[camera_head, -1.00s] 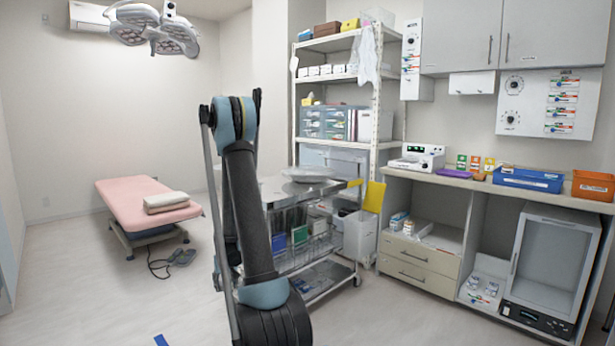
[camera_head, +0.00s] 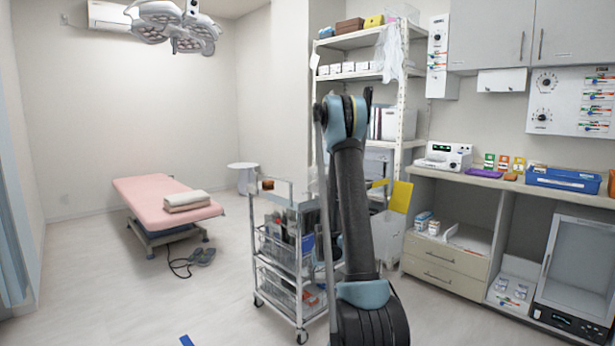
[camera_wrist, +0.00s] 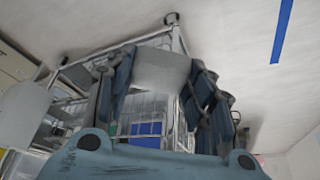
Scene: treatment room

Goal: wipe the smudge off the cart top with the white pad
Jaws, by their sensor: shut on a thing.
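The metal cart (camera_head: 302,290) stands in the middle of the head view, its right part hidden behind my arm. Its top (camera_head: 293,203) shows only as a narrow strip left of my arm, and I see no smudge on it. In the wrist view, my gripper (camera_wrist: 163,85) is shut on the white pad (camera_wrist: 160,68), which looks like a pale grey slab between the fingers. The cart's wire baskets and frame (camera_wrist: 178,40) show behind the fingers. In the head view my arm hides the gripper and the pad. Whether the pad touches the cart cannot be told.
A small brown thing (camera_head: 267,185) is at the cart's left end. A yellow panel (camera_head: 400,197) is right of my arm. The counter (camera_head: 480,181) runs along the right.

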